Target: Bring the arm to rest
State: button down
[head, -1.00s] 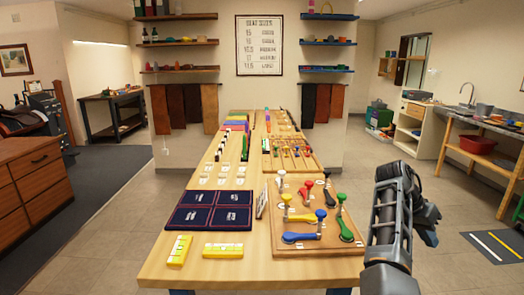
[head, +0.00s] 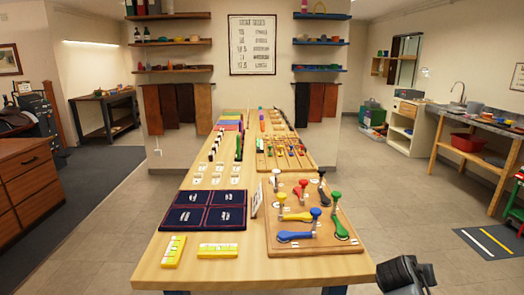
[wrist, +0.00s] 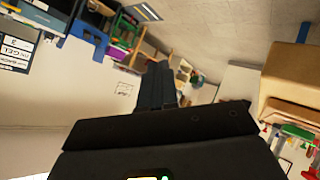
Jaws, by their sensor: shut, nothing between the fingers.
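My gripper (wrist: 158,78) shows in the wrist view as a dark narrow shape beyond its wide black body. It is shut with nothing in it, and it points away from the table across the room. In the head view only a dark part of my arm (head: 405,275) shows at the lower right, beside the table's front right corner.
A wooden board (head: 325,240) with colored handled tools lies at the table's front right. A dark blue mat (head: 205,212) and yellow blocks (head: 217,250) lie to its left. Floor right of the table is clear up to the sink bench (head: 480,125).

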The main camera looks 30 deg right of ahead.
jog(key=s+a+f+n+t+y, duration=0.1)
jog(key=s+a+n+t+y, duration=0.15)
jog(key=a, duration=0.55)
jog(key=s+a+f+n+t+y, duration=0.1)
jog(key=s+a+n+t, duration=0.25)
jog(key=a, duration=0.45)
jog(key=s+a+f+n+t+y, duration=0.15)
jog(key=a+n+t, duration=0.25)
jog(key=a, duration=0.4)
jog(key=s+a+r+t+y+b, duration=0.1)
jog(key=s+a+r+t+y, duration=0.3)
jog(key=s+a+r, duration=0.9)
jog(key=a+r+y, duration=0.2)
jog(key=a, duration=0.2)
jog(key=shift+s+a, duration=0.3)
jog(key=shift+s, duration=0.1)
jog(key=c, duration=1.8)
grip_release()
